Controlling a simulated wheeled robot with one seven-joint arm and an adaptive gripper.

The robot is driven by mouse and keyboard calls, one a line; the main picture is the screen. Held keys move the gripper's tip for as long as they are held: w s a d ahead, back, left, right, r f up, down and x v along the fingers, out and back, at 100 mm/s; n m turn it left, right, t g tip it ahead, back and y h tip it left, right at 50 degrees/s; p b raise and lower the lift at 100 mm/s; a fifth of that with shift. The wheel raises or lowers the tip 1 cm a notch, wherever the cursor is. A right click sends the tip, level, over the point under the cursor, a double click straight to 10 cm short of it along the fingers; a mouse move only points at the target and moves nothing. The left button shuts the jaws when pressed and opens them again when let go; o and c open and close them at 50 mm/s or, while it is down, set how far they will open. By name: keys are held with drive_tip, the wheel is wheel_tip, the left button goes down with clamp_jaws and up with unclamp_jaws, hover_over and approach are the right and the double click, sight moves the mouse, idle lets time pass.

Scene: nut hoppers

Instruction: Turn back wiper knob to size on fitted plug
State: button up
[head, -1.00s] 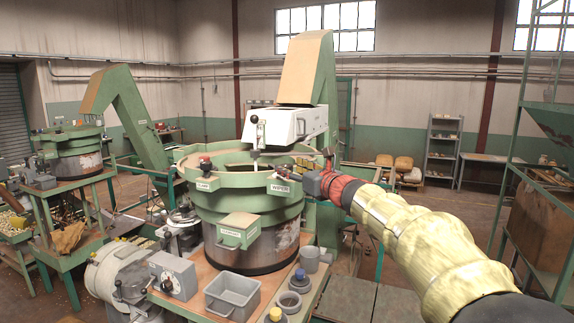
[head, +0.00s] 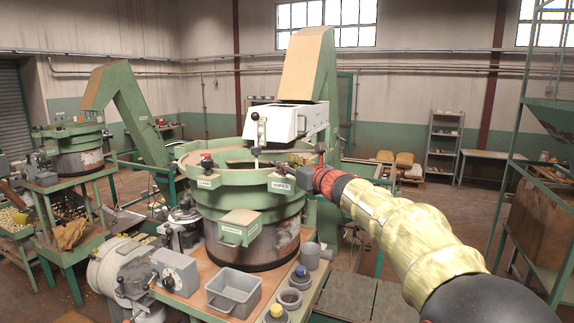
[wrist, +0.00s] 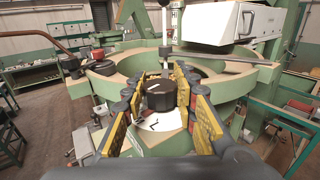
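The black wiper knob (wrist: 160,95) sits above a white dial plate with dark marks (wrist: 160,122) in the wrist view. My gripper (wrist: 163,78) has its two yellow-padded fingers on either side of the knob, with a narrow gap showing on each side. It is open and I see no clear contact. In the head view my gripper (head: 307,178) is at the right side of the green bowl (head: 240,196), beside the white WIPER label (head: 281,187). The knob cannot be made out there. I cannot identify the fitted plug in either view.
A thin rod (wrist: 215,57) crosses the bowl beyond the knob. A white box (head: 286,122) hangs over the bowl. A green box (head: 239,227) is on its front. A grey bin (head: 233,291) and several small pots (head: 290,298) stand on the bench below.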

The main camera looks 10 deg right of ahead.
drive_tip(key=c, duration=0.6)
clamp_jaws()
drive_tip(key=shift+f+m+h+b, duration=0.1)
drive_tip(key=shift+m+h+b, duration=0.25)
drive_tip(key=shift+b, duration=0.5)
drive_tip(key=m+h+b, duration=0.1)
drive_tip(key=h+b, duration=0.1)
drive_tip(key=b, duration=0.2)
drive_tip(key=shift+a+f+t, duration=0.15)
drive_tip(key=shift+t, duration=0.25)
drive_tip(key=m+h+b, duration=0.1)
drive_tip(key=h+b, duration=0.1)
drive_tip(key=shift+m+h+b, duration=0.25)
drive_tip(key=shift+m+b, duration=0.1)
drive_tip(key=m+h+b, duration=0.2)
drive_tip(key=h+b, duration=0.1)
drive_tip(key=shift+r+m+h+b, duration=0.2)
drive_tip(key=shift+m+h+b, duration=0.4)
drive_tip(key=shift+h, duration=0.7)
drive_tip(key=shift+r, duration=0.1)
